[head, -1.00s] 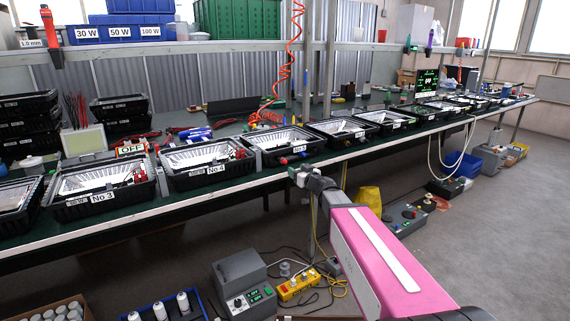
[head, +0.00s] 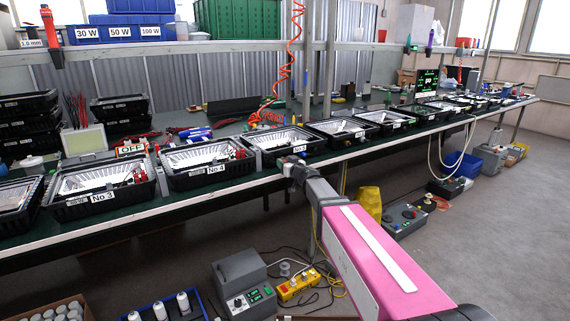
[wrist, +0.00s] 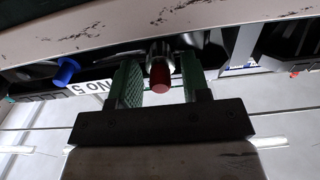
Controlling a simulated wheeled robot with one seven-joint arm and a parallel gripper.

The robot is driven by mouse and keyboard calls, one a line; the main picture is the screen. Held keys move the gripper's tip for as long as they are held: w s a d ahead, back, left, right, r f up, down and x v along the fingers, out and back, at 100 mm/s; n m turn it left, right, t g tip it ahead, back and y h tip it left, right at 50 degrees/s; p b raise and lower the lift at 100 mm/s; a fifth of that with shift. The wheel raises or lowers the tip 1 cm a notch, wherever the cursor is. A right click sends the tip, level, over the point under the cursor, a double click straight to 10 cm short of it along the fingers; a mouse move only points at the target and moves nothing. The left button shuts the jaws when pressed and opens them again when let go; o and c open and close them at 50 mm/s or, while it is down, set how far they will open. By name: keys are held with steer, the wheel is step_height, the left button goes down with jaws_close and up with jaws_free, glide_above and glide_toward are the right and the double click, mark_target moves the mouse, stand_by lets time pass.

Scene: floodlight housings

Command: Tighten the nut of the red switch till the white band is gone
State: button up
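The red switch (wrist: 160,76) shows in the wrist view, with its silver nut (wrist: 159,51) behind the red cap. It sits on the front of the black housing No 5 (head: 272,159). My gripper (wrist: 159,82) is open, its green-padded fingers on either side of the switch with a gap on both sides. I cannot make out a white band. In the head view my gripper (head: 290,172) is at the bench's front edge below housing No 5, and the red switch cannot be made out there.
A blue switch (wrist: 67,70) and the No 5 label (wrist: 89,87) are left of the red switch in the wrist view. The pale bench edge (wrist: 130,25) runs close by the fingers. Housing No 4 (head: 207,170) stands to the left on the bench.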

steer(key=c, duration=0.6)
